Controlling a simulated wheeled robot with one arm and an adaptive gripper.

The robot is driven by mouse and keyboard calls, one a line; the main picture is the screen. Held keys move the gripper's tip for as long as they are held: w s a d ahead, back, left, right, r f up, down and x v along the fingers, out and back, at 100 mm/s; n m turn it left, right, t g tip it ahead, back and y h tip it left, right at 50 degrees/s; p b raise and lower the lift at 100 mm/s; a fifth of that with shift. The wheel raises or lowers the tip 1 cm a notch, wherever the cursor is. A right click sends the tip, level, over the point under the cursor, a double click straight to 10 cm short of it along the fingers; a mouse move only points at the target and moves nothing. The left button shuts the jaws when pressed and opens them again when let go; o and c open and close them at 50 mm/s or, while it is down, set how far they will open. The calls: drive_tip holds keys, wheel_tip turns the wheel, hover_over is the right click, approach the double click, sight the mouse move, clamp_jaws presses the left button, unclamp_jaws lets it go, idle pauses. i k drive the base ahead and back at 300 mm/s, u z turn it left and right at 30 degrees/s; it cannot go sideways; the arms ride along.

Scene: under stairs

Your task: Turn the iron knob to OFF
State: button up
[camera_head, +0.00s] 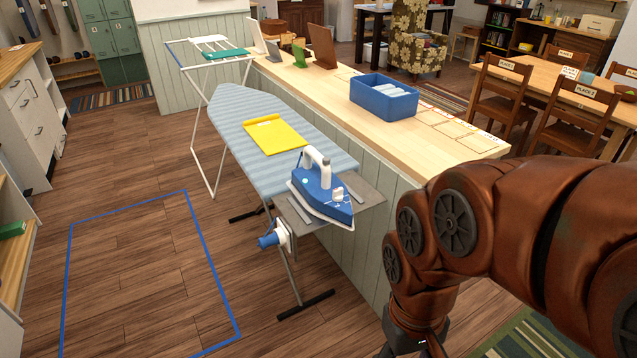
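A blue and white iron (322,194) lies on the grey rest plate (370,191) at the near end of the striped ironing board (232,110). A small white knob-like part (338,195) shows on top of the iron toward its near right end; its marks and setting are too small to read. My gripper (408,340) is the dark end of my copper-coloured arm at the bottom edge, right of and nearer than the iron, apart from it. It is partly cut off, so its fingers cannot be judged.
A yellow folded cloth (273,135) lies on the board. A wooden counter (330,82) with a blue bin (384,97) runs along the board's right side. A blue and white object (274,238) hangs below the plate. Floor inside the blue outline (145,204) is clear.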

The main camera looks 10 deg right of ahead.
sight(337, 196)
drive_tip(key=u, duration=0.05)
drive_tip(key=k, duration=0.65)
drive_tip(key=u, duration=0.5)
drive_tip(key=i, duration=1.5)
drive_tip(key=u, duration=0.05)
